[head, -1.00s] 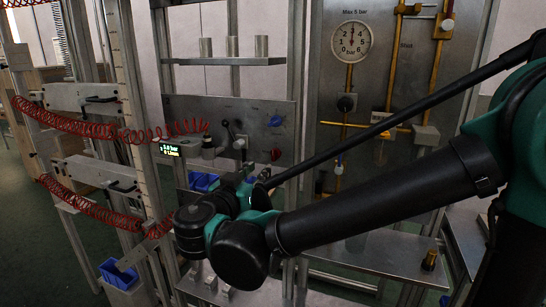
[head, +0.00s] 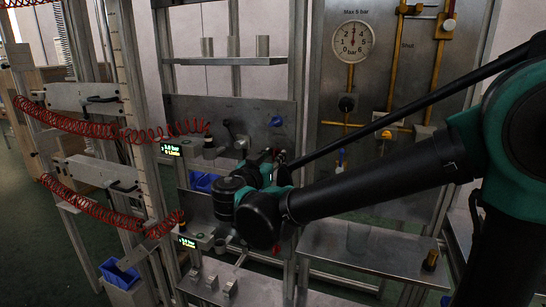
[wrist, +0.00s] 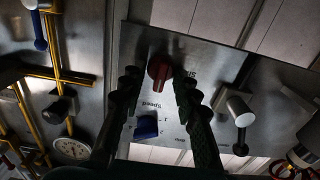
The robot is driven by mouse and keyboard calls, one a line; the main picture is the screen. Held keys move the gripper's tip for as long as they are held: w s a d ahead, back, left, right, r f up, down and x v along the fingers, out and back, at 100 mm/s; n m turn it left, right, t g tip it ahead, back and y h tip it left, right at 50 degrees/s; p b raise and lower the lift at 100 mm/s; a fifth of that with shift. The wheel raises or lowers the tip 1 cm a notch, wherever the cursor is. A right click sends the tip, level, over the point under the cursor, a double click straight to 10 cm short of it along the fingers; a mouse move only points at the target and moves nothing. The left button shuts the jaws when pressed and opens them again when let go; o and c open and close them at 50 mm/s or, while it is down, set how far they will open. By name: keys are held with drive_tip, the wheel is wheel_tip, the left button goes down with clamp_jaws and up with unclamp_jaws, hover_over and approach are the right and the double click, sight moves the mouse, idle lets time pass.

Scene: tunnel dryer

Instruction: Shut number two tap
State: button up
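My gripper (wrist: 158,78) is open, with its two dark fingers spread either side of a red knob (wrist: 160,70) on a grey metal panel (wrist: 205,68). I cannot tell whether the fingers touch the knob. In the head view my gripper (head: 280,158) is at the panel's lower right and hides the red knob. A blue knob (wrist: 146,127) marked "Speed" also shows between the fingers. A tap with a dark lever (wrist: 240,125) stands to the right in the wrist view. No number is legible, so I cannot tell which fitting is number two tap.
Left of my gripper in the wrist view are yellow pipes (wrist: 53,70), a blue-handled valve (wrist: 40,42), a black knob (wrist: 62,108) and a gauge (wrist: 70,149). A red coiled hose (head: 175,130) and lit display (head: 172,150) are left in the head view. A bench (head: 375,260) lies below.

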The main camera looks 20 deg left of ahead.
clamp_jaws()
drive_tip(key=shift+n, duration=0.3)
drive_tip(key=n, duration=0.3)
drive_tip(key=shift+a+n, duration=0.15)
drive_tip(key=shift+n, duration=0.15)
drive_tip(key=n, duration=0.4)
drive_tip(key=shift+f+n, duration=0.1)
drive_tip(key=shift+n, duration=0.2)
drive_tip(key=shift+a+f+n, duration=0.1)
drive_tip(key=shift+n, duration=2.15)
drive_tip(key=shift+a+f+n, duration=0.1)
drive_tip(key=shift+n, duration=2.15)
